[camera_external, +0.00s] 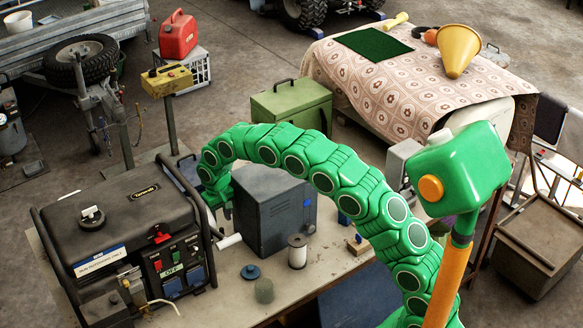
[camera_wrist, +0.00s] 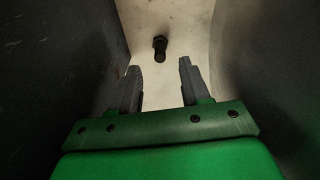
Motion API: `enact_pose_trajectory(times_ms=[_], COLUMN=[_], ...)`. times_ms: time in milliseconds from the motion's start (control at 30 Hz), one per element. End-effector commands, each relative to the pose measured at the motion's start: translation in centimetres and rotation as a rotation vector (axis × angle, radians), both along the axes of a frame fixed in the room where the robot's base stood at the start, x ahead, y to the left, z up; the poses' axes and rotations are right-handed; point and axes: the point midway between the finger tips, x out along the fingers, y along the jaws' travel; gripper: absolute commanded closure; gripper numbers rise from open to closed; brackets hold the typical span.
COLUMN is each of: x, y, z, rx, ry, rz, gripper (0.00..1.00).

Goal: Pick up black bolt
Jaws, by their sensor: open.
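The black bolt (camera_wrist: 160,48) shows in the wrist view on a pale surface, with its head at the far end and its shank toward me. It lies just beyond the tips of my gripper (camera_wrist: 159,68), roughly midway between the two fingers. My gripper is open, with nothing between its fingers. In the external view my green arm arches over to the workbench (camera_external: 226,289), and its end goes down behind the generator and the grey metal box. The bolt and my fingertips are hidden there.
Dark walls stand close on both sides in the wrist view. The generator (camera_external: 120,225) is left of the narrow gap and the grey box (camera_external: 272,215) right of it. A green toolbox (camera_external: 291,106) is behind.

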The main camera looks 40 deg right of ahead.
Motion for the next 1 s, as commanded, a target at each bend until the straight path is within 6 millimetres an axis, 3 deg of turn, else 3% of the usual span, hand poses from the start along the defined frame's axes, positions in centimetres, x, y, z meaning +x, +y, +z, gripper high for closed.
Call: enact_pose_trajectory(times_ms=[333, 633, 900, 1000], x=[-0.2, -0.1, -0.1, -0.1], y=[0.0, 0.0, 0.0, 0.0], z=[-4.2, -4.7, -4.6, -4.6], rx=[-0.001, 0.000, -0.001, 0.000], ry=[0.006, 0.002, 0.002, 0.001], rz=[0.000, 0.000, 0.000, 0.000], gripper=[0.53, 0.55, 0.96, 1.00])
